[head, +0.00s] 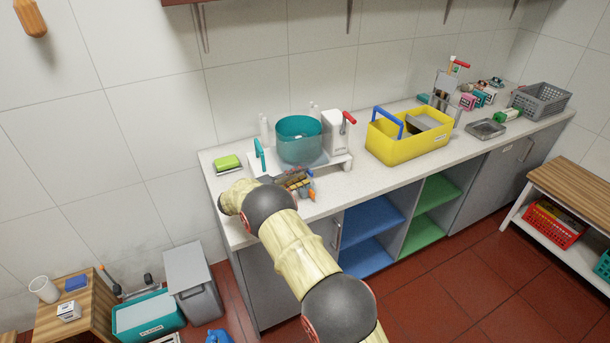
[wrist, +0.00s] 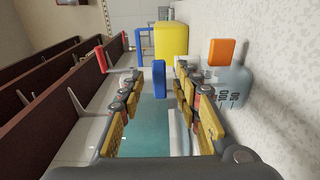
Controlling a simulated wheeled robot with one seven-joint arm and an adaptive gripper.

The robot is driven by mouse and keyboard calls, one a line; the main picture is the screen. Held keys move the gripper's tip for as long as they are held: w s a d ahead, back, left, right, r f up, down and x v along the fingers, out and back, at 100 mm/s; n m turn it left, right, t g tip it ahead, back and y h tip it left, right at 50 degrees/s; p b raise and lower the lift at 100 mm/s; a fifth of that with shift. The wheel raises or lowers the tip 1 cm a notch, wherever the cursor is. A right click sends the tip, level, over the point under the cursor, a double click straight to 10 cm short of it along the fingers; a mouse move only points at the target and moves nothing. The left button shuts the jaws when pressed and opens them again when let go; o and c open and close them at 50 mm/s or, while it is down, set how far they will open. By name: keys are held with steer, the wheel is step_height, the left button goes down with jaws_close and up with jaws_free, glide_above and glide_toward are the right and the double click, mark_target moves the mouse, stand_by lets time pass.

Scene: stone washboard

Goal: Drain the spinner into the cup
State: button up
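The spinner is a teal tub (head: 299,140) on a white stand (head: 340,165), beside a white housing (head: 335,132) with a red handle (head: 349,117). The teal tub (wrist: 142,128) also shows low in the wrist view. My gripper (wrist: 159,76) is open at the spinner's front. A small blue tab (wrist: 159,80) shows between its fingers, with gaps on both sides; its depth is unclear. The clear, marked cup (wrist: 238,88) with an orange part (wrist: 222,52) is beside the fingers, on the counter side.
A yellow caddy (head: 405,145) with a blue handle stands right of the spinner. A green sponge (head: 228,162) lies at the left. A metal tray (head: 486,129) and grey basket (head: 541,101) are farther right. Counter (head: 345,187) is clear before the caddy.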

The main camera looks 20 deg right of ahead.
steer(key=shift+s+a, duration=0.15)
steer(key=shift+a, duration=1.3)
steer(key=shift+s+a, duration=0.15)
steer(key=shift+a, duration=1.25)
